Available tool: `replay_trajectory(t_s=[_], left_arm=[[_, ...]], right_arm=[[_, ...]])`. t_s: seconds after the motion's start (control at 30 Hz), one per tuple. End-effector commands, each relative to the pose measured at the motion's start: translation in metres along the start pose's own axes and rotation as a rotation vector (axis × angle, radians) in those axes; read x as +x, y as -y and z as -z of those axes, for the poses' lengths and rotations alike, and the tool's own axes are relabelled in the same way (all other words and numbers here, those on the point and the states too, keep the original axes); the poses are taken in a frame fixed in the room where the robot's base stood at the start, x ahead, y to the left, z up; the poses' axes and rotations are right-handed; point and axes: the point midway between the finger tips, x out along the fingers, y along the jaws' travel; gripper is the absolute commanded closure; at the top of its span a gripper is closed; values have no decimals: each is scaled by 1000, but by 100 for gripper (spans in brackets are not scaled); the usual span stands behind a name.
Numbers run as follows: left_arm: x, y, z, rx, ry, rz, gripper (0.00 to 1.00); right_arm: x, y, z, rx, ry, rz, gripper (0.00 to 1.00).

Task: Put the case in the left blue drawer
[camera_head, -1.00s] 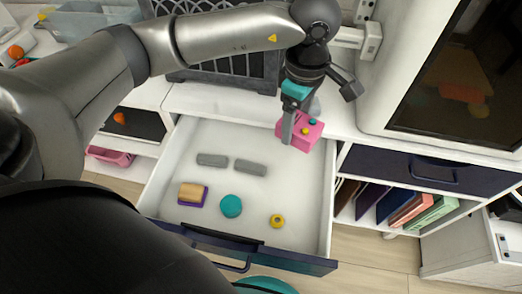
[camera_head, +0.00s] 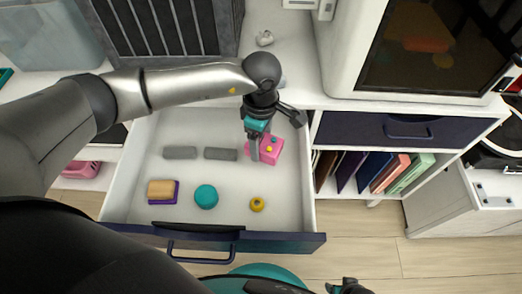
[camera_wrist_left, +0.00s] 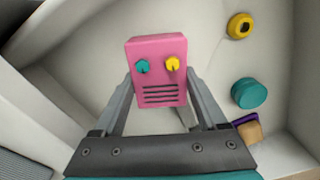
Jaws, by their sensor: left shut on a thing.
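The case is a small pink box (camera_head: 270,148) with a teal knob, a yellow knob and dark slots; it also shows in the left wrist view (camera_wrist_left: 158,72). My left gripper (camera_head: 255,152) is shut on it, with one finger on each side in the left wrist view (camera_wrist_left: 160,98). The left blue drawer (camera_head: 285,218) is pulled open. The case is over the right rear part of its white inside; I cannot tell whether it touches the floor. A dark piece at the bottom edge of the head view may be my right gripper (camera_head: 350,286); its fingers cannot be made out.
In the drawer lie two grey bars (camera_head: 180,153) (camera_head: 220,154), a tan-and-purple block (camera_head: 162,191), a teal round piece (camera_head: 206,196) and a yellow ring (camera_head: 257,204). The closed right drawer (camera_head: 380,130) sits above a shelf of books (camera_head: 370,171).

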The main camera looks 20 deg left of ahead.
Motion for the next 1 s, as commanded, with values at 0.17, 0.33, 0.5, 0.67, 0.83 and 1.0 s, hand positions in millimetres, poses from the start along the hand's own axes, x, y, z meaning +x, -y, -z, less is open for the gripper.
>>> replay_trajectory(t_s=[0.17,0.33,0.5,0.67,0.83,1.0], left_arm=[[11,0,0,0,0,1,96],[30,0,-1,-1,1,1,96],[38,0,0,1,0,0,96],[38,0,0,1,1,0,96],[40,0,0,0,0,0,96],[41,0,0,0,0,0,19]], right_arm=[[-3,3,6,1,-3,4,27],[-9,7,17,4,-6,10,27],[-14,10,22,5,-5,13,27],[-15,10,22,5,-4,13,27],[-16,10,24,5,-5,13,27],[-19,11,28,6,-11,15,27]])
